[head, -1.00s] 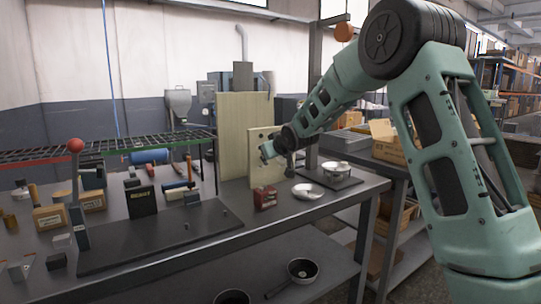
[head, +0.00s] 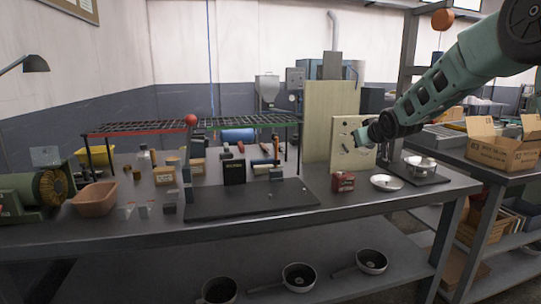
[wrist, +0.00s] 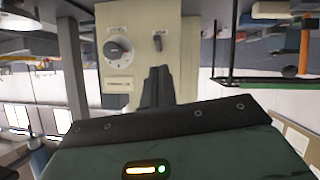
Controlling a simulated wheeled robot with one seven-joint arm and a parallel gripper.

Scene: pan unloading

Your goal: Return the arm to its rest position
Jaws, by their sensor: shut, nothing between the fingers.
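My green arm (head: 455,82) reaches in from the upper right in the head view. My gripper (head: 361,137) is at its end, above the workbench and in front of the cream control panel (head: 345,156). In the wrist view the dark fingers of my gripper (wrist: 156,82) are together with nothing held. The panel, with a knob and a switch, shows behind them in the wrist view (wrist: 140,20).
The workbench (head: 340,215) holds a white dish (head: 386,183), a red box (head: 343,182), a black mat (head: 235,203) and a wire rack (head: 150,126). A tan board (head: 325,110) stands behind. Cardboard boxes (head: 500,150) are at the right. Air above the bench front is clear.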

